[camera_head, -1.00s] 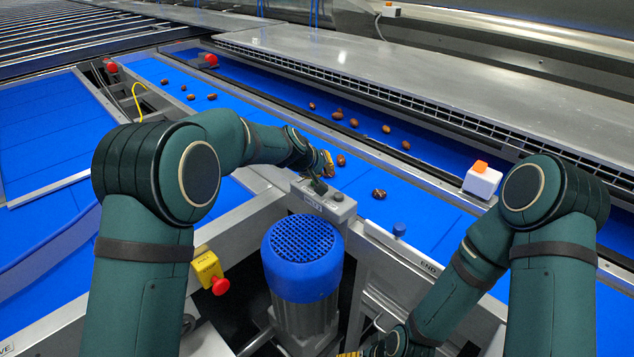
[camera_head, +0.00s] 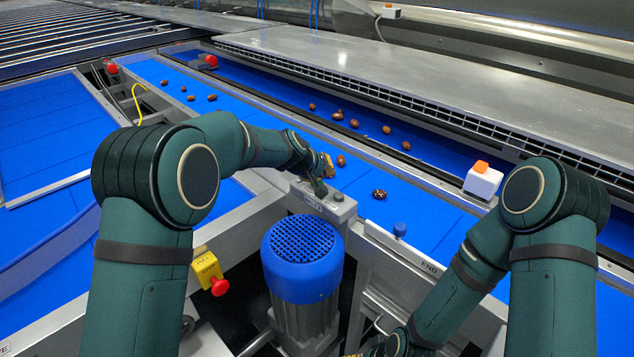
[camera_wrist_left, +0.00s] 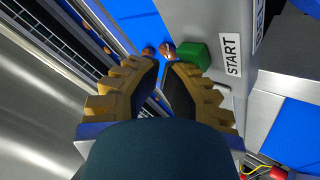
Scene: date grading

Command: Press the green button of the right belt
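The control box (camera_head: 345,209) of the right belt stands at the belt's near edge, beside a blue-topped motor. In the left wrist view, the green button (camera_wrist_left: 193,54) sits on its grey face, beside a START label (camera_wrist_left: 232,55). My left gripper (camera_head: 325,171) is over the box in the head view and hides the button there. In the left wrist view the left gripper (camera_wrist_left: 164,64) has a narrow gap between its fingers and nothing in it. Its right fingertip overlaps the button's lower edge; I cannot tell whether they touch. My right gripper is mostly cut off at the bottom edge.
The blue belt (camera_head: 437,209) behind the box carries several brown dates. The motor (camera_head: 302,250) stands just in front of the box. A red emergency stop (camera_head: 220,287) on a yellow housing is at lower left.

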